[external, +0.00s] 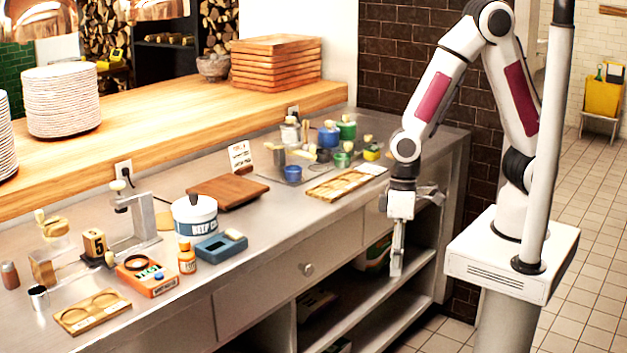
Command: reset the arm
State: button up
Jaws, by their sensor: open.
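My gripper (397,262) hangs at the end of my white arm with red panels, pointing down. It is in front of the steel counter's front edge, by the open shelves, clear of the objects on the counter. It is open and I see nothing held in it. Its fingers are seen nearly edge-on, so the gap between them is hard to make out.
The steel counter (268,212) holds a white tub (195,219), a wooden board (228,191), an orange device (147,277), a blue-grey box (221,246) and a wooden tray (338,186). Several coloured pots stand at the back. A raised wooden shelf (165,120) runs behind.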

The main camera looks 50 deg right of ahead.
jog(key=w+d+r+m+t+h, duration=0.1)
jog(key=d+r+m+t, duration=0.2)
jog(key=d+r, duration=0.9)
jog(key=w+d+r+m+t, duration=0.1)
jog(key=d+r+m+t, duration=0.1)
jog(key=d+r, duration=1)
jog(key=d+t, duration=0.1)
jog(key=d, duration=0.6)
jog(key=shift+w+m+h, duration=0.15)
jog(key=shift+m+h, duration=0.25)
